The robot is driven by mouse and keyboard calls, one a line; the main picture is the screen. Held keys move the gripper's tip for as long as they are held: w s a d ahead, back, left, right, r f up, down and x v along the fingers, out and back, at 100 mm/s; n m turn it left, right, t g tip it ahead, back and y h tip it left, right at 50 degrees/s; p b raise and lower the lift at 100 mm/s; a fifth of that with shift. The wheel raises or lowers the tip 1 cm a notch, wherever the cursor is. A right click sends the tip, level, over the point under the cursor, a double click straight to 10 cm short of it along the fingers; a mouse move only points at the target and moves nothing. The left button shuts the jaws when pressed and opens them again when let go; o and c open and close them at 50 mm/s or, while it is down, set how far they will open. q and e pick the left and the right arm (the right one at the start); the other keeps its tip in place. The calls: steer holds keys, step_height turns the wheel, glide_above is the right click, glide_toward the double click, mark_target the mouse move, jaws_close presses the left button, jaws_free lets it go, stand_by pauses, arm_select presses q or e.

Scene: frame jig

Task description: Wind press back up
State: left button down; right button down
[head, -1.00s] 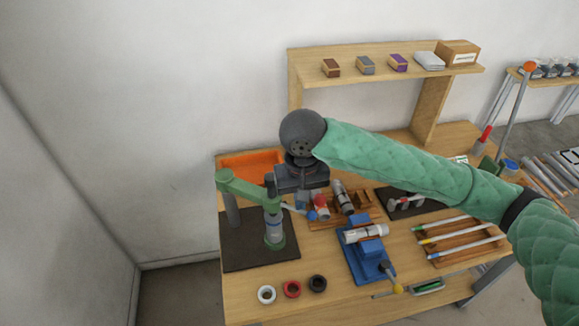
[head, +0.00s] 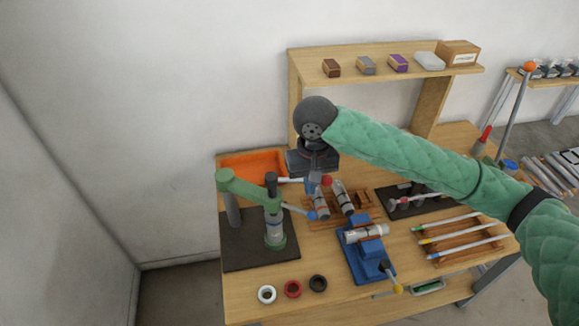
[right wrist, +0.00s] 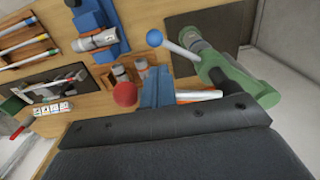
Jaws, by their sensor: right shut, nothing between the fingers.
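The green press (head: 240,187) stands on a dark mat (head: 233,256) at the bench's left end. From its dark hub (head: 271,183) one pale handle ends in a red ball (head: 327,181) and another in a blue ball (head: 312,215). My right gripper (head: 313,181) is shut and empty, pointing down beside the red ball. In the right wrist view its fingers (right wrist: 158,88) stand between the red ball (right wrist: 125,94) and the press (right wrist: 240,78), across the pale handle. I cannot tell if they touch it. The blue ball (right wrist: 155,37) is farther out. My left gripper is not in view.
Just right of the handles, a wooden rack (head: 365,199) holds grey cylinders. A blue vise (head: 366,262) clamps a white cylinder. Several rings, including a red one (head: 292,289), lie at the front edge. An orange tray (head: 252,165) sits behind the press.

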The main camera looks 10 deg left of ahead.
steer(key=shift+w+d, duration=0.15)
steer(key=shift+w, duration=1.5)
steer(key=shift+w+a, duration=0.25)
steer(key=shift+w, duration=0.4)
steer(key=shift+w+a, duration=0.25)
steer(key=shift+w, duration=0.4)
steer(key=shift+w+a, duration=0.25)
steer(key=shift+w, duration=0.4)
steer(key=w+a, duration=0.2)
steer(key=w, duration=0.1)
steer(key=shift+a, duration=0.4)
